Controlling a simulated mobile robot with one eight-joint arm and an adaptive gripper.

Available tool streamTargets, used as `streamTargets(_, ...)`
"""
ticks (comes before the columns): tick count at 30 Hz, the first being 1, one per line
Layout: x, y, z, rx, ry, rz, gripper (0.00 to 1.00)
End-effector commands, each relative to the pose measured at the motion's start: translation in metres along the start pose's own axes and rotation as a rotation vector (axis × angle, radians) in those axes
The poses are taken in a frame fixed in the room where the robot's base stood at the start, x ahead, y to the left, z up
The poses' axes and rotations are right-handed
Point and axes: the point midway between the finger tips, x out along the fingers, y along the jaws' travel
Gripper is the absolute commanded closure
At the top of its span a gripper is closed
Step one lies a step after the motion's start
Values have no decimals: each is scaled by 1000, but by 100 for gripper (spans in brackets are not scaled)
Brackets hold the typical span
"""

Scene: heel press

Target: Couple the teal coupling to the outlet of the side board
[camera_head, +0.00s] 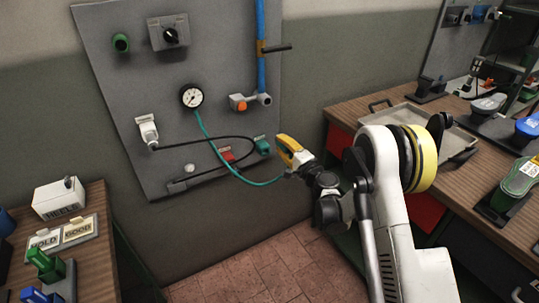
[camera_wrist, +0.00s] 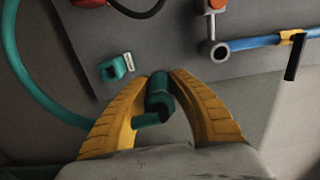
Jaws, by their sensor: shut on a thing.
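My gripper (camera_head: 289,150) is in front of the lower right edge of the grey side board (camera_head: 118,78). In the wrist view its yellow fingers (camera_wrist: 166,80) are shut on the teal coupling (camera_wrist: 158,94). A teal hose (camera_head: 217,152) runs from the gauge to the gripper; it also curves along the left in the wrist view (camera_wrist: 34,88). The coupling is apart from the board's fittings. A grey pipe fitting (camera_head: 265,99) with an orange knob, seemingly the outlet, ends the blue pipe; in the wrist view (camera_wrist: 213,50) it lies above right of the fingers.
A teal block (camera_head: 263,146) with a pale label sits on the board near the fingertips, also in the wrist view (camera_wrist: 114,68). A red block (camera_head: 227,155), black cable and pressure gauge (camera_head: 191,96) are nearby. A black lever (camera_head: 278,48) juts from the pipe. Benches flank both sides.

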Motion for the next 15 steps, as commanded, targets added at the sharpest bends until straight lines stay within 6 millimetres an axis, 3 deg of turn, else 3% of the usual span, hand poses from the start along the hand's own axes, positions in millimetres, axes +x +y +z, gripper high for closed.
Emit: streamTargets(15, 0, -48, 0, 0, 0, 0, 100)
